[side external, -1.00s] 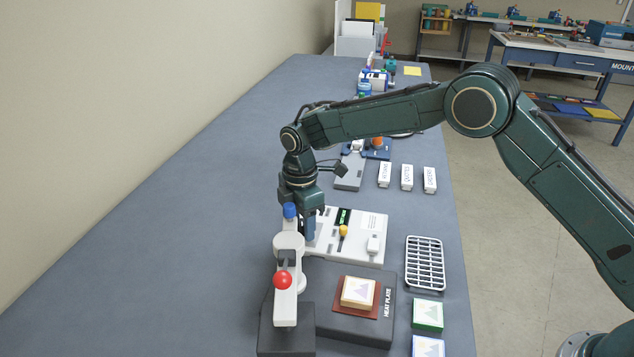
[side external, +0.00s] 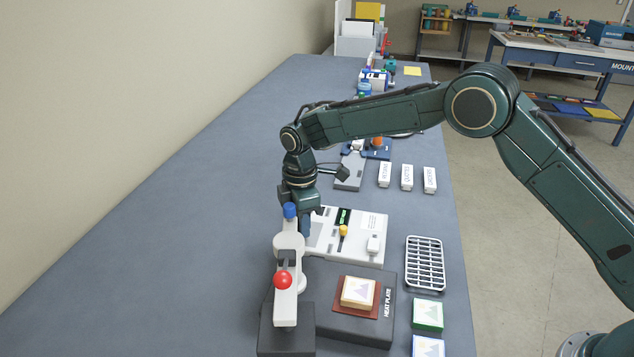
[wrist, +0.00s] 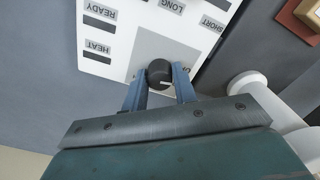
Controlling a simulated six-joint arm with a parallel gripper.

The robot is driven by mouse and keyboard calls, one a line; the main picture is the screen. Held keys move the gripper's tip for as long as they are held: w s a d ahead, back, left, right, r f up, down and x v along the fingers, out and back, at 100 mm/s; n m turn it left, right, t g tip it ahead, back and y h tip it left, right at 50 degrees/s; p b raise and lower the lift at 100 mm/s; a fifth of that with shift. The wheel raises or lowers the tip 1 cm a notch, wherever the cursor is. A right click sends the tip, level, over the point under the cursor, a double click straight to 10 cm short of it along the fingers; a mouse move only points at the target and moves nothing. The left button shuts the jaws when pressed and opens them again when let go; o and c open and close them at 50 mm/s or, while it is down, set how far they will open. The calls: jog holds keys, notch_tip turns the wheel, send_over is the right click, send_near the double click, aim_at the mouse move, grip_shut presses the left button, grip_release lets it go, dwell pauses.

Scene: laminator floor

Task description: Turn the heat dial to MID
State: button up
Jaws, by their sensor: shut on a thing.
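The heat dial (wrist: 158,72) is a small round black knob with a white pointer mark, on a grey square of the white control panel (wrist: 120,40). In the wrist view the mark points toward the right finger. My gripper (wrist: 160,80) is shut on the dial, with one blue-grey finger on each side. Lettering beside the dial is partly covered by the right finger, and I cannot read a MID mark. In the side view my gripper (side external: 305,227) points down at the panel's left part, and the dial is hidden there.
A white press with a red-knobbed lever (side external: 283,281) and blue cap stands close in front of my gripper. A white rack (side external: 425,263) lies to the right. The table's left side is clear.

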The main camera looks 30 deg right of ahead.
jog(key=m, duration=1.2)
jog(key=shift+m, duration=2)
jog(key=o, duration=1)
jog(key=shift+c, duration=0.2)
